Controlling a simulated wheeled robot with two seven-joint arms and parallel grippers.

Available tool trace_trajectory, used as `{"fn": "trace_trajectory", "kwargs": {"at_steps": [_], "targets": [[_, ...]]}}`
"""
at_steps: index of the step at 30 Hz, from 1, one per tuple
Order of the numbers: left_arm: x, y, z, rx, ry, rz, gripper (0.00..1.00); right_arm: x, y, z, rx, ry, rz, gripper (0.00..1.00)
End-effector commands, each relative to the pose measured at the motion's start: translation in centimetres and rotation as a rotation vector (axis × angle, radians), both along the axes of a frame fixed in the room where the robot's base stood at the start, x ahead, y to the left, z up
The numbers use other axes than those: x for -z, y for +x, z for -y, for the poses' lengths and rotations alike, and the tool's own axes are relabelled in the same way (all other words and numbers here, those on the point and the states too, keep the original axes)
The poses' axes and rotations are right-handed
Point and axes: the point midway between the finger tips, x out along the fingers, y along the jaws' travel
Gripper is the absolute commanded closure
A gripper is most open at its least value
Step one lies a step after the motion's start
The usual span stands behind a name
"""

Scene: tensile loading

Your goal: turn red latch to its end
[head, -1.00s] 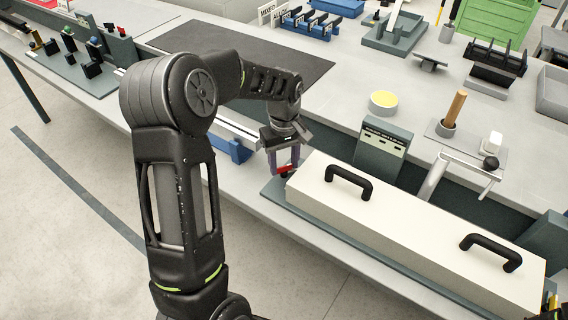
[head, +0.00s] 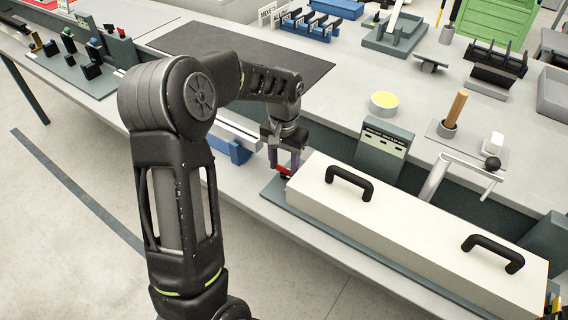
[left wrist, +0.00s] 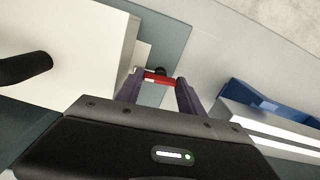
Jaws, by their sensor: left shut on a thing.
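The red latch (head: 283,170) is a small red bar at the left end of the long cream box (head: 400,222). It also shows in the left wrist view (left wrist: 159,78), lying across between my fingertips with a dark round part beside it. My left gripper (head: 284,168) points down at the latch, and its two purple-grey fingers are shut on it; it also shows in the left wrist view (left wrist: 160,84). My right gripper is not clearly in view. The exact angle of the latch is hard to tell.
The box has two black handles (head: 349,183) on top and sits on a dark green base (head: 272,191). A grey-green panel (head: 383,145) stands behind it. A blue bracket (head: 232,150) lies left of my left gripper. A dark mat (head: 240,52) lies behind my arm.

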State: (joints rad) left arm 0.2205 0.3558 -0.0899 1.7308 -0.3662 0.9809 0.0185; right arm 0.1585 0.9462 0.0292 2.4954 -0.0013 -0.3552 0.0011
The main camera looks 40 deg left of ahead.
Motion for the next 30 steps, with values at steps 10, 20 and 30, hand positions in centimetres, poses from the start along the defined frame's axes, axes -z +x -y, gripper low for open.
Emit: {"fn": "trace_trajectory", "kwargs": {"at_steps": [10, 20, 30], "targets": [[-0.09, 0.07, -0.05, 0.115, 0.001, 0.003, 0.95, 0.03, 0.0, 0.0, 0.0, 0.0, 0.0, 0.58], [-0.1, 0.09, -0.04, 0.124, 0.001, 0.003, 0.95, 0.03, 0.0, 0.0, 0.0, 0.0, 0.0, 0.58], [-0.05, 0.05, -0.02, 0.122, 0.001, 0.002, 0.33, 0.03, 0.0, 0.0, 0.0, 0.0, 0.0, 0.58]]}}
